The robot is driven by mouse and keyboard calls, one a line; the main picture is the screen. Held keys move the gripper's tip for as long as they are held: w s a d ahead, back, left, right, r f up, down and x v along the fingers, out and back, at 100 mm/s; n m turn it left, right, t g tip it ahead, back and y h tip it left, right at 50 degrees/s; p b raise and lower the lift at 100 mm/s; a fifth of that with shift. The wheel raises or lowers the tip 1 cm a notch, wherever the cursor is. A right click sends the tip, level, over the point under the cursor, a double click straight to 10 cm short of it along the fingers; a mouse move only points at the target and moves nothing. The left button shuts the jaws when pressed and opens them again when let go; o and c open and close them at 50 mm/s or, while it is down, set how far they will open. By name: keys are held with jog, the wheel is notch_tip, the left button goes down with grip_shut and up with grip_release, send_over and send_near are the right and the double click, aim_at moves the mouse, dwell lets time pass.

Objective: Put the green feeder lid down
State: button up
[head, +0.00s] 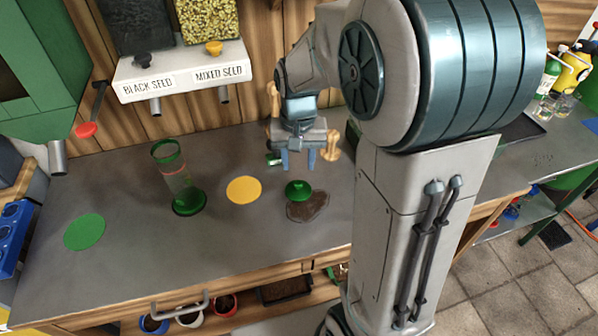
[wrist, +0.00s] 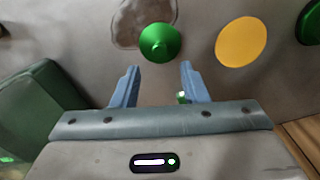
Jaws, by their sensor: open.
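The green feeder lid (head: 298,190) lies on the grey bench top, at the edge of a dark brownish patch (head: 308,207). The lid also shows in the wrist view (wrist: 160,42), past the fingertips and between their lines. My gripper (head: 298,160) is open and empty, above the bench and behind the lid in the head view. Its two blue fingers (wrist: 158,80) are apart with nothing between them, and they do not appear to touch the lid. The clear feeder tube (head: 176,176) with a green base stands upright at the left.
A yellow disc (head: 244,189) and a green disc (head: 84,232) lie flat on the bench. Black seed and mixed seed dispensers (head: 182,76) hang on the back wall. A green object (wrist: 40,105) stands left of my gripper in the wrist view.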

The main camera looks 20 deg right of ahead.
notch_tip(320, 180, up, 5)
jog(key=s+n+t, duration=0.2)
jog(key=s, duration=1.2)
jog(key=shift+r+n+t, duration=0.3)
jog(key=shift+n+t, duration=0.1)
